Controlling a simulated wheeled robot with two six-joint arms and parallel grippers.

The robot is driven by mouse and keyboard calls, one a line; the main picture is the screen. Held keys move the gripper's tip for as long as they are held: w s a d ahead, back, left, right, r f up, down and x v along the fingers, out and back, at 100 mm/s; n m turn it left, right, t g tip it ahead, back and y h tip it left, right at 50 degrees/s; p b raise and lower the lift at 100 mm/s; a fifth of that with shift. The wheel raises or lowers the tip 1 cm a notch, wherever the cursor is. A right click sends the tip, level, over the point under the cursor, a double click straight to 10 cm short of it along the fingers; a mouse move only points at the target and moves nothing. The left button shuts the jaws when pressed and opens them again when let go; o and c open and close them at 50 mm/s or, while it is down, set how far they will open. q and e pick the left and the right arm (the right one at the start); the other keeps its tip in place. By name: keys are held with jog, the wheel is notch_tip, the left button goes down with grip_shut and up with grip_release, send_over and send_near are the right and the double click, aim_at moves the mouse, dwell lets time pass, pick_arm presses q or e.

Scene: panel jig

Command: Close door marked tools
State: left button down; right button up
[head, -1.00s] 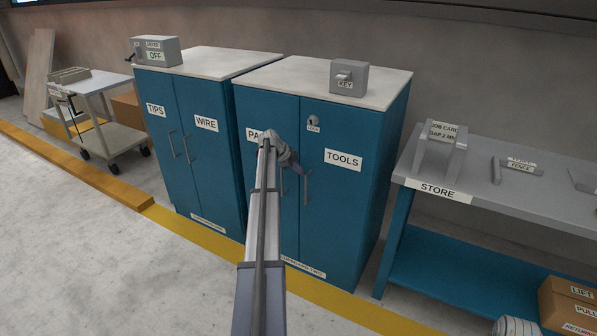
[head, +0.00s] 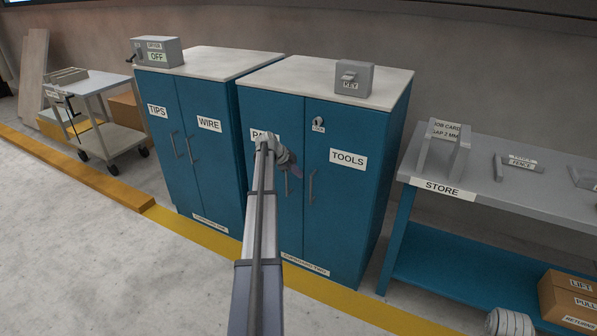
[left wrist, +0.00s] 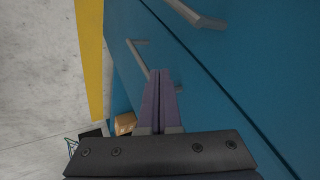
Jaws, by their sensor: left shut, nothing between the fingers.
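The door marked TOOLS (head: 335,215) is the right blue door of the second cupboard. It looks flush with the door beside it in the head view. Its bar handle (head: 311,186) is upright near its left edge. My left gripper (head: 294,170) is shut and empty in front of the cupboard, near the two handles. My arm covers part of the left door (head: 265,110) and its label. In the left wrist view the shut fingers (left wrist: 159,95) point along blue door faces, with two handles and a seam showing; I cannot tell contact.
A key box (head: 354,78) stands on the cupboard top. Another blue cupboard (head: 200,165) stands to the left, and a grey bench marked STORE (head: 480,208) to the right. A yellow floor strip (head: 330,295) runs along the cupboard fronts.

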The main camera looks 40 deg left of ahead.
pick_arm(q)
jog(key=a+p+v, duration=0.1)
jog(key=p+v, duration=0.5)
jog(key=v, duration=0.2)
jog(key=shift+a+r, duration=0.1)
jog(key=shift+r, duration=0.05)
jog(key=d+f+n+g+h, duration=0.1)
jog(key=d+f+g, duration=0.1)
jog(key=d, duration=1.9)
jog(key=d+f+n+g, duration=0.1)
jog(key=d+g, duration=0.2)
jog(key=d, duration=1.9)
jog(key=s+d+f+n+g+y, duration=0.1)
jog(key=s+d+n+g+y, duration=0.3)
jog(key=s+d, duration=2.05)
notch_tip(320, 180, up, 13)
jog(key=w+d+t+p, duration=0.1)
jog(key=w+p, duration=0.1)
jog(key=p, duration=1.1)
jog(key=shift+d+n+h, duration=0.3)
jog(key=shift+d+n, duration=0.05)
jog(key=shift+n, duration=0.05)
